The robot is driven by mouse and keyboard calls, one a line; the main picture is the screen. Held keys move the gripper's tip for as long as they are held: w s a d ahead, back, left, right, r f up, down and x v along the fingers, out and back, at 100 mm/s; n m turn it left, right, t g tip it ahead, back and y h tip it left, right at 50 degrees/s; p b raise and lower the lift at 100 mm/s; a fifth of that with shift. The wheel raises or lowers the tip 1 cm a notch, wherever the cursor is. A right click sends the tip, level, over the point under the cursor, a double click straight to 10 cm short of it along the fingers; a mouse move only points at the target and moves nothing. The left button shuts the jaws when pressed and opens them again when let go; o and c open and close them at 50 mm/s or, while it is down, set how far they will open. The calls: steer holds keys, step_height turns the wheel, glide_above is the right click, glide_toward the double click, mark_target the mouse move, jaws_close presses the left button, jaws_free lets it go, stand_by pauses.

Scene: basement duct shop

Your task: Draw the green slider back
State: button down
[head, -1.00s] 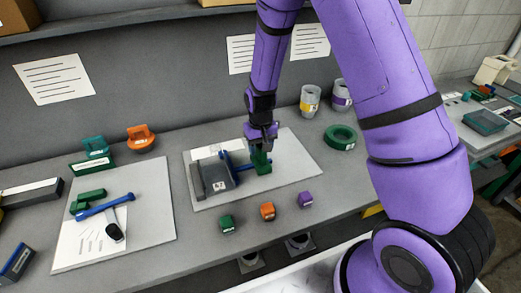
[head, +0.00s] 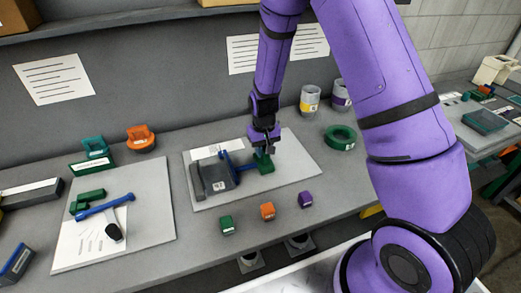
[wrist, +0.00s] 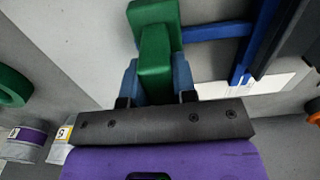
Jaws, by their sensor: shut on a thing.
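The green slider (head: 265,165) sits at the right end of a blue rail (head: 241,168) on a fixture with a dark grey block (head: 215,178), on a light grey board (head: 296,163). My gripper (head: 264,148) reaches down onto the slider from above. In the wrist view the slider's green upright (wrist: 156,62) stands between the two blue-grey fingers of my gripper (wrist: 155,78), which are shut on it. The blue rail (wrist: 215,32) runs off to the right there. The slider's lower part is partly hidden by its upright.
Green (head: 227,224), orange (head: 267,211) and purple (head: 305,199) cubes lie in front of the board. A green ring (head: 341,137) and two cups stand to its right. A board with a blue-handled tool (head: 104,206) lies at left. The bench between the boards is clear.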

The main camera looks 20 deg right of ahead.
steer(key=d, duration=0.9)
steer(key=shift+d, duration=0.2)
steer(key=c, duration=0.9)
jaws_free()
steer(key=shift+d, duration=0.15)
steer(key=shift+r, duration=0.1)
steer(key=shift+r, duration=0.2)
step_height(320, 180, up, 10)
steer(key=shift+r, duration=0.15)
steer(key=shift+r, duration=0.1)
